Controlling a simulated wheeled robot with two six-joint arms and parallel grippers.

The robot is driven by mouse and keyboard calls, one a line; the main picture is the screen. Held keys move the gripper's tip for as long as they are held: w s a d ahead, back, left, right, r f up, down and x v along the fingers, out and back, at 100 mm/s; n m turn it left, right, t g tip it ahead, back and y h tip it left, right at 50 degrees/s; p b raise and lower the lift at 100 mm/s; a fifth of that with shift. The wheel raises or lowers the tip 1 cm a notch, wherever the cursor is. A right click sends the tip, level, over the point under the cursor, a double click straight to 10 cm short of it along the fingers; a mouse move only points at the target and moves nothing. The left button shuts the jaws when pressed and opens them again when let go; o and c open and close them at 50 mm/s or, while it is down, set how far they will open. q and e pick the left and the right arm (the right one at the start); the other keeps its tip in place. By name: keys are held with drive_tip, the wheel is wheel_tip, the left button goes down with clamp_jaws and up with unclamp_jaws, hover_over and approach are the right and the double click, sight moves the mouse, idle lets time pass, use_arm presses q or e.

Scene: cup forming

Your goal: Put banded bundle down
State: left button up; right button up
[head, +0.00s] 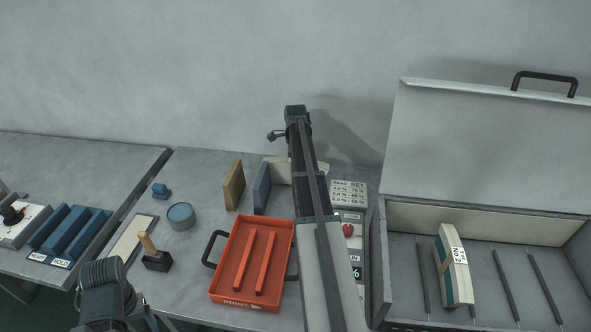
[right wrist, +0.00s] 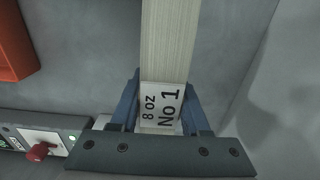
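My right gripper (right wrist: 160,103) is shut on a pale paper bundle (right wrist: 178,40) labelled "8 oz No 1", with a blue finger on each side. In the head view my right arm hides most of that spot; a pale piece (head: 279,166) shows beside it, and I cannot tell whether it is the bundle. Another banded bundle (head: 446,262), labelled "No 2" with green edges, stands slightly tilted between dividers in the open grey case (head: 410,215) at right. My left gripper (head: 108,300) is at the lower left, apart from the bundles; its fingers are not clear.
A red tray (head: 228,285) with two ribs lies at the middle front. Brown (head: 233,185) and blue (head: 262,188) upright plates, a blue tin (head: 181,215) and a wooden-handled stamp (head: 157,261) stand left. A panel with a red knob (right wrist: 38,152) is near. Case slots beside the bundle are free.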

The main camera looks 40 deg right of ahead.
drive_tip(key=o, duration=0.4)
drive_tip(key=shift+r, duration=0.1)
wheel_tip(320, 180, up, 12)
drive_tip(key=p, duration=1.2)
drive_tip(key=shift+r, duration=0.1)
